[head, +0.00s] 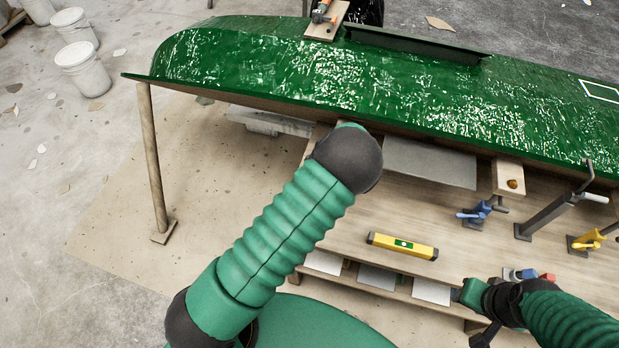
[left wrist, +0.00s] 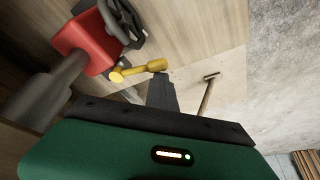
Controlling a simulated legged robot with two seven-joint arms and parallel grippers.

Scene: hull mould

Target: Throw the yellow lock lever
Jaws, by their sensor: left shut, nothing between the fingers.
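A yellow lever (left wrist: 138,70) shows in the left wrist view, with a round hub at its left end and a thicker grip at its right end. It lies beside a red housing (left wrist: 84,42). My left gripper's dark fingers (left wrist: 162,92) are shut and empty, just below the lever's grip in the picture; I cannot tell whether they touch it. In the head view my left arm reaches under the green hull, and its gripper is hidden. My right gripper (head: 474,293) is at the lower right by the bench edge; its fingers are unclear.
The green hull mould (head: 330,75) overhangs the wooden bench. A black handwheel (left wrist: 122,22) sits on the red housing. A hammer (left wrist: 207,95) lies beyond the fingers. A spirit level (head: 402,246), a blue clamp (head: 476,214) and a yellow clamp (head: 588,241) are on the bench.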

